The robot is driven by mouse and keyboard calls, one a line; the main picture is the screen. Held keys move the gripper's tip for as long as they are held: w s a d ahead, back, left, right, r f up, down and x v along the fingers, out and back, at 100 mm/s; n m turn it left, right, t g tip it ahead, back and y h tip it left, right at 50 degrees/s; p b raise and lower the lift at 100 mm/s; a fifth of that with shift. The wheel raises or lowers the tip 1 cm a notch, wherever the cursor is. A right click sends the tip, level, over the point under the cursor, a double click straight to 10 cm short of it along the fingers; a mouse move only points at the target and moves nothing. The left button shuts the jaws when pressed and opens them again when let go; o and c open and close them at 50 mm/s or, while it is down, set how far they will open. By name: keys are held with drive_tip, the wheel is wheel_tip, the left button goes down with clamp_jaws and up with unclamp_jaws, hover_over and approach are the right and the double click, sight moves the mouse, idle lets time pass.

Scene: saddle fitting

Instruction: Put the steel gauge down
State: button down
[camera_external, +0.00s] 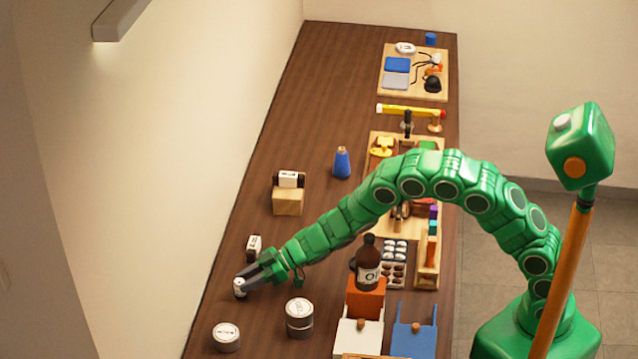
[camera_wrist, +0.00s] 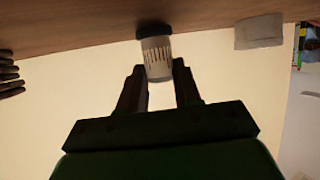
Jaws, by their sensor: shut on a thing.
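My gripper (camera_external: 256,277) is low over the left edge of the dark wooden counter (camera_external: 300,130), near the pale wall. It is shut on a small silvery cylinder (camera_external: 240,288), which I take to be the steel gauge. In the wrist view, my gripper (camera_wrist: 160,78) has one finger on each side of the cylinder (camera_wrist: 158,60). The cylinder is pale with dark lines and has a black end toward the brown counter surface (camera_wrist: 80,30). I cannot tell whether that end touches the counter.
A small black-and-white item (camera_external: 254,243) stands just behind my gripper. Two round tins, one pale (camera_external: 226,337) and one grey (camera_external: 299,318), stand in front. A brown bottle (camera_external: 368,265) and an orange box (camera_external: 366,297) are to the right. A wooden block (camera_external: 288,203) is farther back.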

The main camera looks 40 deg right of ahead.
idle(0.3)
drive_tip(key=c, duration=0.8)
unclamp_jaws()
drive_tip(key=shift+f, duration=0.15)
drive_tip(key=shift+s+d+r, duration=0.15)
drive_tip(key=shift+d+r, duration=0.25)
drive_tip(key=shift+d, duration=0.1)
drive_tip(key=shift+v, duration=5.5)
